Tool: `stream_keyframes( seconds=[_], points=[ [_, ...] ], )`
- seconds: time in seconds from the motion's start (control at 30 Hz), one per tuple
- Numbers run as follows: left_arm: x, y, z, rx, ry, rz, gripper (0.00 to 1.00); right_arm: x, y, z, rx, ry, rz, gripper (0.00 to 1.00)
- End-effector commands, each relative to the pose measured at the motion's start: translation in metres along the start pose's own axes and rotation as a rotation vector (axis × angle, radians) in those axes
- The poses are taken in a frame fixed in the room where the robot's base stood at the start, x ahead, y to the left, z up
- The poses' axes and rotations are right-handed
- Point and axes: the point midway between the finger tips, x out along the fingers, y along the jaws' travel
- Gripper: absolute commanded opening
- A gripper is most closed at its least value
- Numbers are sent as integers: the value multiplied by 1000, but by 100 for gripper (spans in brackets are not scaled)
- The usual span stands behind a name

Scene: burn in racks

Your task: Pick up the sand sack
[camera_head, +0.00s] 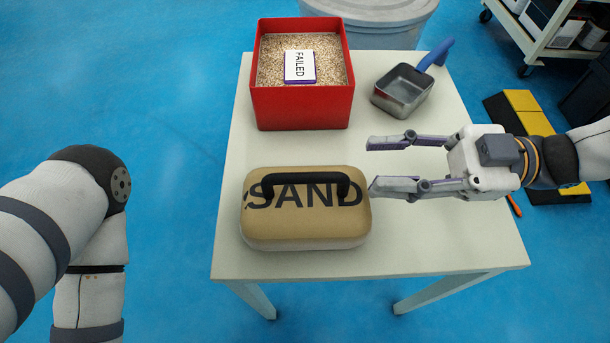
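The sand sack (305,222) is a tan, rounded block printed "SAND", with a black handle (307,178) on top. It rests on the front left part of the white table (455,245). My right gripper (372,166) comes in from the right, its two fingers spread apart and pointing left, with nothing between them. Its nearer fingertip is beside the sack's upper right edge; I cannot tell if they touch. My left arm (65,230) is at the left, off the table, and its gripper is not in view.
A red box (302,108) of grains with a "FAILED" label block (299,66) stands at the back. A metal scoop (402,92) with a blue handle lies to its right. A grey bin (375,12) is behind the table. A cart (545,45) stands far right. The table's front right is clear.

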Motion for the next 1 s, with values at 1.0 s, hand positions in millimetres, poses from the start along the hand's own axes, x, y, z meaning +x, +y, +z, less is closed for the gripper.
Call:
stream_keyframes(
  seconds=[1.0],
  points=[
    [12, 0, -2, 0, -16, -1, 33, 100, -8, 1, 1, -2, 1, 0]
  ],
)
